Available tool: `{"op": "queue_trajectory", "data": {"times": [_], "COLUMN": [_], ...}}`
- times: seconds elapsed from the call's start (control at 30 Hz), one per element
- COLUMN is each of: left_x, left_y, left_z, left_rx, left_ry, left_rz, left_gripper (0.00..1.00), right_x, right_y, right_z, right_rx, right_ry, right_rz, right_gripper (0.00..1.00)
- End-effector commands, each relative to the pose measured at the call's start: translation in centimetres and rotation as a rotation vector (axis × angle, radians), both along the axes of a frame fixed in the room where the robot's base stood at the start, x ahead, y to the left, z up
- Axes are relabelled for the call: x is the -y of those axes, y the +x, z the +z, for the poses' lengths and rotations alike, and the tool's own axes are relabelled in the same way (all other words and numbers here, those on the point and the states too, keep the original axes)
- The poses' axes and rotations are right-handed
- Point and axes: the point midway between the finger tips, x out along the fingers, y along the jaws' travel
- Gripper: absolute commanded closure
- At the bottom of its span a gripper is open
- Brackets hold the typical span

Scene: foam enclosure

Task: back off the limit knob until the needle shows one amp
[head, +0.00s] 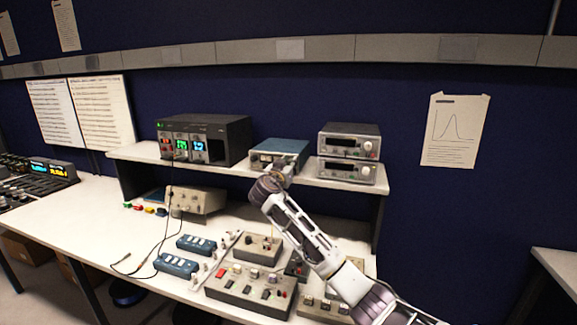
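My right arm comes in from the lower right, and its gripper (284,166) is at the front of a blue-topped instrument (284,146) on the shelf. The gripper covers the right part of that instrument's front panel, so any knob there is hidden. I cannot tell whether the fingers touch the panel or are open or shut. A pale window shows on the left of the panel; a needle or its reading is too small to make out. My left gripper is not in view.
The shelf (130,153) also carries a black unit (225,137) with lit displays and two stacked grey instruments (348,143). Below, a beige box (195,200), blue strips (177,265) and control boxes (250,291) crowd the bench. Loose cables lie at left.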

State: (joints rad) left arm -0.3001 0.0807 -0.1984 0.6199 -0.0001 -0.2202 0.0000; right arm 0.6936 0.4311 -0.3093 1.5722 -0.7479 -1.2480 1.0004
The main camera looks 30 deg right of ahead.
Motion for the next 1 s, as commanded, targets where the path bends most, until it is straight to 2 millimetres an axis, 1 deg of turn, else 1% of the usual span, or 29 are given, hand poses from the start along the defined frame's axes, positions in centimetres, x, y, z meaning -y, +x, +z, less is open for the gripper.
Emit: {"op": "queue_trajectory", "data": {"times": [0.03,0.13,0.17,0.57,0.77,1.0], "left_x": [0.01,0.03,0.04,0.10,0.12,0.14], "left_y": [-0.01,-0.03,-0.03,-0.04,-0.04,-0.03], "left_z": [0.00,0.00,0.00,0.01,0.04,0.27], "left_rx": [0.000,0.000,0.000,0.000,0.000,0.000], "left_ry": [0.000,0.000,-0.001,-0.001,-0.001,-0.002], "left_rz": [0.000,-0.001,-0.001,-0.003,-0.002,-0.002], "left_gripper": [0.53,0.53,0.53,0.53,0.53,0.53], "right_x": [-0.01,-0.02,-0.02,-0.06,-0.04,-0.10], "right_y": [-0.01,-0.01,-0.01,0.00,0.00,0.04], "right_z": [-0.01,-0.01,-0.01,-0.06,-0.10,-0.13], "right_rx": [0.000,0.000,0.000,-0.032,-0.093,-0.207], "right_ry": [0.000,0.000,0.000,-0.026,-0.076,-0.172], "right_rz": [0.000,0.000,0.000,0.000,0.000,0.000], "right_gripper": [0.85,0.98,1.00,1.00,1.00,1.00]}}
